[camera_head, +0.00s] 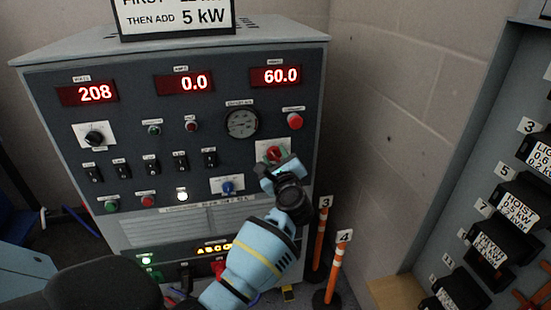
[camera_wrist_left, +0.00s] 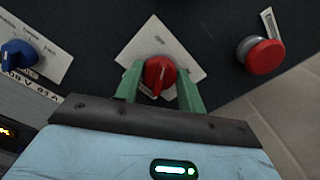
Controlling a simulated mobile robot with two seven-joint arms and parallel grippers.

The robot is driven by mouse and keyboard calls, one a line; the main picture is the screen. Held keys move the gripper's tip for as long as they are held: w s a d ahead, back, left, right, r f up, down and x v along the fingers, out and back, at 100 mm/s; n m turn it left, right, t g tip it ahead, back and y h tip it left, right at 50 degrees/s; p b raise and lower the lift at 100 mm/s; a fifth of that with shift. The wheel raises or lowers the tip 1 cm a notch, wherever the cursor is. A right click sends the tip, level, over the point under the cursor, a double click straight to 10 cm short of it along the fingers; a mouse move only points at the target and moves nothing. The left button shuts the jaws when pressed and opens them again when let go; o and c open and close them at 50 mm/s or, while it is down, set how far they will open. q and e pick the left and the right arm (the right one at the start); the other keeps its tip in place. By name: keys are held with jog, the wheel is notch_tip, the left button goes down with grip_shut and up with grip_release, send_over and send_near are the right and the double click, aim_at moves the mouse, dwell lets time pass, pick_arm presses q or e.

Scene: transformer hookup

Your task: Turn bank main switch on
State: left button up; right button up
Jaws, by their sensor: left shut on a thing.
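A red rotary switch knob (camera_head: 274,153) sits on a white plate at the right of the grey control panel (camera_head: 70,130). In the left wrist view the red knob (camera_wrist_left: 158,74) is between the green fingers of my left gripper (camera_wrist_left: 160,84), which is shut on it. The plate's lettering is too small to read. My right gripper is not in view.
A red push button (camera_head: 295,121) is above the knob, and a blue rotary switch (camera_head: 228,187) is lower left. Displays read 208, 0.0 and 60.0. Orange posts (camera_head: 320,240) stand at the panel's lower right. A rack of labelled black units (camera_head: 508,210) is at right.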

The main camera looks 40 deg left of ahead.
pick_arm(q)
jog(key=m+p, duration=0.1)
jog(key=m, duration=0.3)
jog(key=shift+r+m+p, duration=0.1)
jog(key=shift+m+p, duration=0.2)
jog(key=shift+p, duration=0.05)
jog(key=m+p, duration=0.1)
jog(key=m, duration=0.2)
jog(key=shift+w+d+m+p, duration=0.1)
jog(key=shift+m+p, duration=0.2)
jog(key=shift+m, duration=0.1)
jog(key=m+p, duration=0.2)
jog(key=m, duration=0.3)
jog(key=shift+m, duration=0.9)
jog(key=shift+p, duration=0.3)
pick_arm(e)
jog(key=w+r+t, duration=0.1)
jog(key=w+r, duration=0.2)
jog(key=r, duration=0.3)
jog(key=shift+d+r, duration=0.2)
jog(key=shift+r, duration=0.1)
pick_arm(q)
jog(key=shift+m, duration=0.3)
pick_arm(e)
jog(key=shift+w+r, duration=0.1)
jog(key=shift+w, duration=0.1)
pick_arm(q)
jog(key=o, duration=1)
jog(key=shift+c, duration=0.2)
